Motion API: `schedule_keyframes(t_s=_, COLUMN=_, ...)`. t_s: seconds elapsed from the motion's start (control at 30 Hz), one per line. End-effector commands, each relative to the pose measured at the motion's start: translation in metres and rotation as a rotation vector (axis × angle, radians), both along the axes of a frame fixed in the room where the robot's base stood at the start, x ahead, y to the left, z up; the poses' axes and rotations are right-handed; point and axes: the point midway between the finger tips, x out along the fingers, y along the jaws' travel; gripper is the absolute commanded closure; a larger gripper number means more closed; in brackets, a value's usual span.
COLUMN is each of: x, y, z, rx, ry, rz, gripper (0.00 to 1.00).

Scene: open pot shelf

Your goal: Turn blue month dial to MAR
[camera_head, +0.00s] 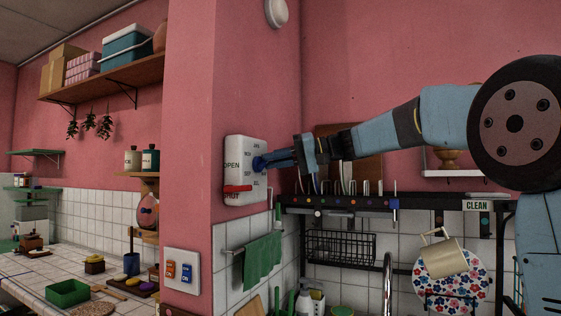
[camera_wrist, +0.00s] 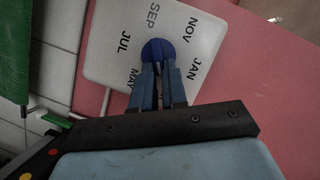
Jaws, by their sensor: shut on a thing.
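The blue month dial (camera_wrist: 154,47) sits on the face of a white box (camera_wrist: 104,60), which also shows on the pink wall in the head view (camera_head: 233,153). My gripper (camera_wrist: 159,68) is shut on the dial; it reaches in from the right in the head view (camera_head: 267,161). In the wrist view, SEP and NOV are printed above the dial, JAN to its right, JUL and MAY to its left. The side below the dial is covered by my fingers, and no MAR label shows. I cannot tell clearly which month the dial points to.
A red lever (camera_head: 237,188) sticks out of the box's side between OPEN and SHUT. A green towel (camera_head: 262,258) hangs below the box. A dark rack (camera_head: 430,201) with utensils runs below my arm. A switch plate (camera_head: 182,283) is on the wall at lower left.

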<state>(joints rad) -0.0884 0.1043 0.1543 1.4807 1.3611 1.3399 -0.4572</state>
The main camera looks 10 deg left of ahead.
Motion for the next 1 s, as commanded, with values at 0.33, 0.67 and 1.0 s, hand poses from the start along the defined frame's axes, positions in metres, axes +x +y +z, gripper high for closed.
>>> schedule_keyframes(t_s=0.33, x=-0.002, y=0.002, z=-0.001, rx=-0.001, ry=0.0, rz=0.006, gripper=0.76)
schedule_keyframes(t_s=0.67, x=0.0, y=0.001, z=-0.001, rx=-0.001, ry=0.0, rz=0.002, gripper=0.62)
schedule_keyframes(t_s=1.0, x=0.001, y=-0.024, z=0.004, rx=0.0, ry=-0.001, rz=-0.004, gripper=0.62)
